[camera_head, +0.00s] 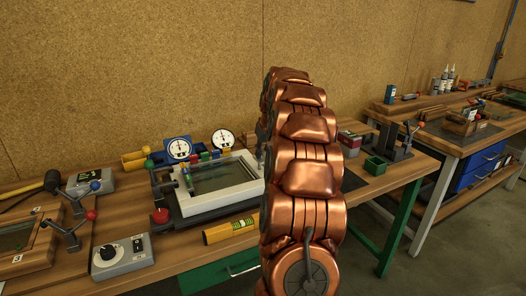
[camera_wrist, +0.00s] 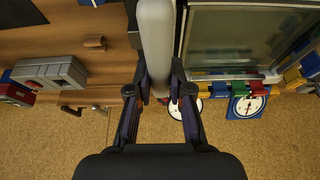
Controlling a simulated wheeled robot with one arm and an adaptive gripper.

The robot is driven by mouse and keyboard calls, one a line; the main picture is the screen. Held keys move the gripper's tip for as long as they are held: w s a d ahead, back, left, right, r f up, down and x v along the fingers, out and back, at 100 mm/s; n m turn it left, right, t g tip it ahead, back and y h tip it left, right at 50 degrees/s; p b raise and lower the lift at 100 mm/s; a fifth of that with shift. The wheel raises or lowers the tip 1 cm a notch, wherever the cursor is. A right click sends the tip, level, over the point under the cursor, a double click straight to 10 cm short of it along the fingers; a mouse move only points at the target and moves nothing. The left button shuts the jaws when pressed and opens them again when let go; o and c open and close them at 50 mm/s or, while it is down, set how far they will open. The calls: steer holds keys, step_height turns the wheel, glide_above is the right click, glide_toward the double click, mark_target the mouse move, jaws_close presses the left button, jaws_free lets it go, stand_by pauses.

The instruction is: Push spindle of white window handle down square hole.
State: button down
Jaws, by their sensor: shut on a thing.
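In the wrist view my gripper (camera_wrist: 160,91) is shut on the white window handle (camera_wrist: 155,45). The handle's long, pale grip runs from between the fingers to the top of the picture. The white window frame (camera_wrist: 229,76) with dark glass lies to the right of the handle there, and the handle shows close beside its edge. I cannot tell the height between them. In the head view the frame (camera_head: 203,207) lies on a dark fixture on the bench. My arm hides the gripper and handle there. I cannot make out the spindle or square hole in either view.
Two dial gauges (camera_head: 179,149) and coloured blocks stand behind the frame. A yellow level (camera_head: 230,229) lies in front of it. A red-knobbed clamp (camera_head: 160,216) and a grey dial box (camera_head: 122,253) are at left. A green bin (camera_head: 375,165) stands right of my arm.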

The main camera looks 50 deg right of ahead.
mark_target(263, 162)
steer(key=shift+f+b, duration=0.85)
steer(key=shift+f, duration=0.8)
steer(key=c, duration=1)
jaws_free()
steer(key=v, duration=1.2)
steer(key=shift+w, duration=0.1)
steer(key=shift+a, duration=0.1)
